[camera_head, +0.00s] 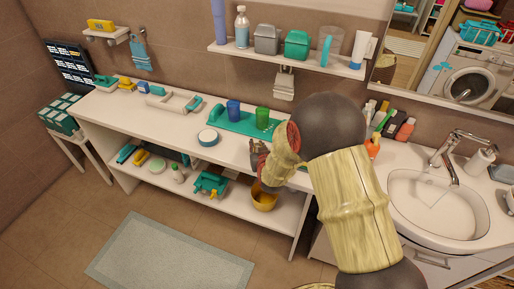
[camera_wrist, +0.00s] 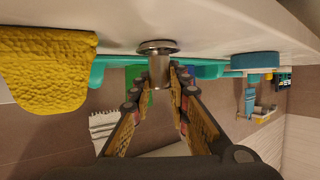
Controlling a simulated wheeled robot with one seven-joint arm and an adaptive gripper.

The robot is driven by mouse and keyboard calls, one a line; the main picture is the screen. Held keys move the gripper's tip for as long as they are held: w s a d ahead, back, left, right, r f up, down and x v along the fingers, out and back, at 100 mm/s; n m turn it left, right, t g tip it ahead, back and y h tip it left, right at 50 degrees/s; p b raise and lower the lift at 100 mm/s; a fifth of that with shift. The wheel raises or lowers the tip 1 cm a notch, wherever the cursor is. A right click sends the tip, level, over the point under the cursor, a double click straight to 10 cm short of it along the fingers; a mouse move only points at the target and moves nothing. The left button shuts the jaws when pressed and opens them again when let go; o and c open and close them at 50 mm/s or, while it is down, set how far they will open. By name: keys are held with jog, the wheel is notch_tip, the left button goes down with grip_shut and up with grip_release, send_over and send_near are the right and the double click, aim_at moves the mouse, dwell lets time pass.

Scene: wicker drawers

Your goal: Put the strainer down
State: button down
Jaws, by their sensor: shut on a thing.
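My gripper (camera_head: 258,157) is low over the front of the white counter (camera_head: 175,113), to the right of the round blue-and-white container (camera_head: 208,138). The wrist view is upside down, with the counter at its top. There, my gripper (camera_wrist: 158,78) is shut on a small metal strainer (camera_wrist: 158,52) with a wide round flange and a narrower body. The flange faces the counter top; I cannot tell whether it touches. In the head view the strainer is hidden by my arm and gripper.
A teal tray (camera_head: 224,119) with a blue cup (camera_head: 233,110) and a green cup (camera_head: 262,118) lies behind my gripper. A textured yellow thing (camera_wrist: 45,72) is beside the strainer in the wrist view. The sink (camera_head: 432,208) is at right.

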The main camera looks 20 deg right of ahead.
jog(key=shift+r, duration=0.1)
jog(key=shift+f, duration=0.2)
jog(key=c, duration=1.7)
grip_release()
jog(key=shift+c, duration=0.2)
jog(key=shift+o, duration=0.3)
